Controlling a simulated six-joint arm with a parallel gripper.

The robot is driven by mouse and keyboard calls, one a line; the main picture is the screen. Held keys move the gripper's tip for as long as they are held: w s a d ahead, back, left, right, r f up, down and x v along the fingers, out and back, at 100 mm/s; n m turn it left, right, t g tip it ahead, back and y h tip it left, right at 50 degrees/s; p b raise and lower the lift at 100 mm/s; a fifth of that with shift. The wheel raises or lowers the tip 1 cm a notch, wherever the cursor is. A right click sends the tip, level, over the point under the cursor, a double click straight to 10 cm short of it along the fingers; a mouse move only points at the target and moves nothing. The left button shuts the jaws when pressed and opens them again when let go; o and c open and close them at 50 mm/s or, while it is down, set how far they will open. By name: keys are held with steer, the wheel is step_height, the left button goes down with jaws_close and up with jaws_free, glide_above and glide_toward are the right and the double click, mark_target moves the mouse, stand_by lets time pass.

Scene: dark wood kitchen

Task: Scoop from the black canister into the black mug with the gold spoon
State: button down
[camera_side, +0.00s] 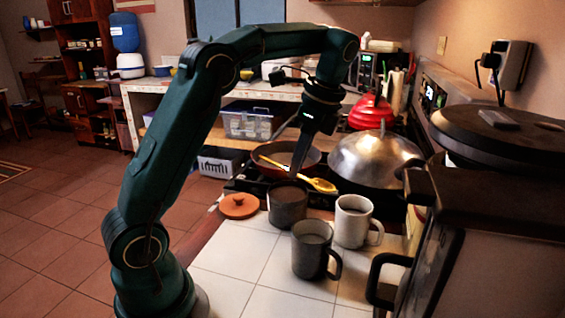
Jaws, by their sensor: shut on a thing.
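My gripper (296,171) points down, shut on the gold spoon (322,186). The spoon slants across the picture, its handle to the upper left and its bowl to the lower right. It shows above the rear of the black canister (287,208), with its bowl to the right of the canister's rim. The canister stands open on the white tiles; its contents are too dark to tell. The black mug (308,255) stands upright in front of it, handle to the right. I cannot tell whether the spoon's bowl holds anything.
A white mug (352,226) stands right of the black mug. An orange lid (239,206) lies left of the canister. Behind are a red-rimmed pan (312,160) and a domed steel lid (374,160). White tiles (238,255) at front left are clear.

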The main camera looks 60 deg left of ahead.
steer(key=w+a+m+t+y, duration=0.1)
steer(key=a+m+y, duration=0.1)
steer(key=a, duration=0.4)
steer(key=w+a+m+t+y, duration=0.1)
steer(key=w+a+m+y, duration=0.1)
steer(key=a+m, duration=0.3)
steer(key=shift+w+a+f+y, duration=0.25)
steer(key=shift+a+y, duration=0.35)
steer(key=shift+a, duration=0.3)
step_height(320, 180, down, 7)
steer(key=d, duration=0.2)
step_height(320, 180, up, 7)
steer(key=a+h, duration=0.2)
steer(key=h, duration=0.1)
steer(key=shift+a+f, duration=0.2)
steer(key=shift+a, duration=0.15)
steer(key=shift+m+h, duration=0.3)
